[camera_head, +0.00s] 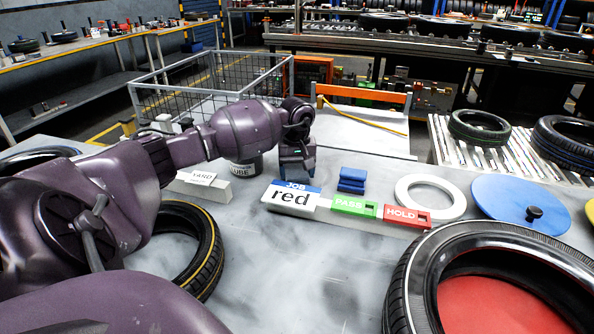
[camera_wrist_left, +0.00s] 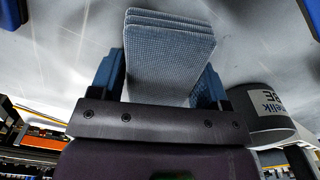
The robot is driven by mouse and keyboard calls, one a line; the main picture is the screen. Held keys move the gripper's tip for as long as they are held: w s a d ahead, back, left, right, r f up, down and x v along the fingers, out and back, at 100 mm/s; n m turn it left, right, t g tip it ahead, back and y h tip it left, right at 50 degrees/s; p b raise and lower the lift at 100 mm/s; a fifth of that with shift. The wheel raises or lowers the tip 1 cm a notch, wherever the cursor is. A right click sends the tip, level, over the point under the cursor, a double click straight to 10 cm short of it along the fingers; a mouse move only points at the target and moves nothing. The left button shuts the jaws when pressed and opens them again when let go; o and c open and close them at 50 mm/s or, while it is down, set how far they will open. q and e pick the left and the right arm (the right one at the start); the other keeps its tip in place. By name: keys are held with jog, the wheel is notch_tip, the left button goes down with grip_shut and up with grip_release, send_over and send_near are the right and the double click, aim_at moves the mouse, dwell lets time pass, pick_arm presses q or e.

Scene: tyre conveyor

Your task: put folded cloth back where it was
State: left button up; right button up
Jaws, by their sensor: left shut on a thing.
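The folded cloth (camera_wrist_left: 168,50) is blue-grey, woven and layered. In the left wrist view it sits between the two blue fingers of my left gripper (camera_wrist_left: 160,80), which is shut on it. In the head view my left gripper (camera_head: 297,172) points down over the grey table, just behind the JOB sign. The cloth is hard to make out there, and I cannot tell whether it touches the table. My right gripper is not in view.
A lube tub (camera_head: 243,168) stands close left of the gripper. The JOB sign (camera_head: 292,197), green PASS block (camera_head: 354,207), red HOLD block (camera_head: 407,216) and a blue block (camera_head: 352,180) lie nearby. A white ring (camera_head: 457,200) and tyres (camera_head: 425,265) are to the right.

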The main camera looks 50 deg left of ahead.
aim_at(297, 169)
pick_arm(q)
jog(key=o, duration=0.9)
jog(key=shift+f, duration=0.15)
notch_tip(297, 169, up, 12)
jog(key=shift+r, duration=0.2)
jog(key=shift+p, duration=0.3)
